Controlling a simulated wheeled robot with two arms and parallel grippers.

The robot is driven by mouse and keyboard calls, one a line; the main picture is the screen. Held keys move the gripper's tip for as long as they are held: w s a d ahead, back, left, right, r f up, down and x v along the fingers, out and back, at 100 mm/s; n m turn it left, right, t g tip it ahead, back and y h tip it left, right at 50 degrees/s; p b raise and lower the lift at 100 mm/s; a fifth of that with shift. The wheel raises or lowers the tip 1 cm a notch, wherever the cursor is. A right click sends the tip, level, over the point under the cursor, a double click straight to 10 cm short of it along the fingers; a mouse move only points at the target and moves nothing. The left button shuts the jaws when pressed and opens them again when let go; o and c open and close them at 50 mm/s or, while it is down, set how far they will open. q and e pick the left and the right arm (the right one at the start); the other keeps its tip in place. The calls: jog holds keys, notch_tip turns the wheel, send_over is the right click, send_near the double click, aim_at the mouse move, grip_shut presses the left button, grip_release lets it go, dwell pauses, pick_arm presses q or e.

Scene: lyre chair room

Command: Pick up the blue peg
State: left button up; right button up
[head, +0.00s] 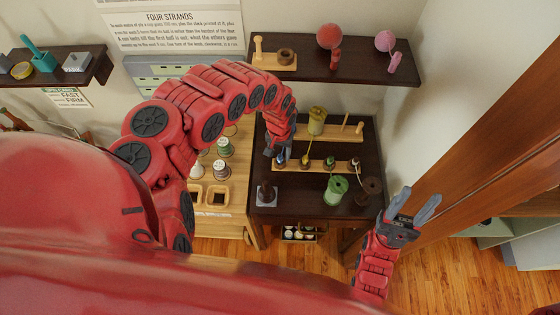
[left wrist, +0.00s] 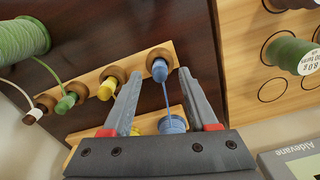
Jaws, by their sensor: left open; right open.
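The blue peg (left wrist: 159,66) stands in a round wooden socket at one end of a light wooden rail (left wrist: 135,72), with a blue thread running from it to a blue spool (left wrist: 172,124). In the head view the peg (head: 281,159) is partly hidden by my left gripper (head: 275,150). In the left wrist view the left gripper (left wrist: 161,76) is open, its fingertips to either side of the peg in the picture. Whether they reach the peg's depth I cannot tell. My right gripper (head: 412,207) is open and empty, right of the dark table.
Yellow (left wrist: 107,90), green (left wrist: 66,103) and white (left wrist: 34,115) pegs share the rail. A green spool (head: 335,190) stands in front on the dark table (head: 297,209). A shelf (head: 375,68) hangs behind. A lighter table with spools lies left.

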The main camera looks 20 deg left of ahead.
aim_at(280, 156)
pick_arm(q)
jog(key=f, duration=0.3)
jog(key=shift+w+d+p, duration=0.15)
jog(key=shift+w+p, duration=0.1)
jog(key=shift+p, duration=0.05)
jog(key=shift+f, duration=0.3)
jog(key=shift+s, duration=0.1)
jog(key=shift+c, duration=0.2)
grip_shut()
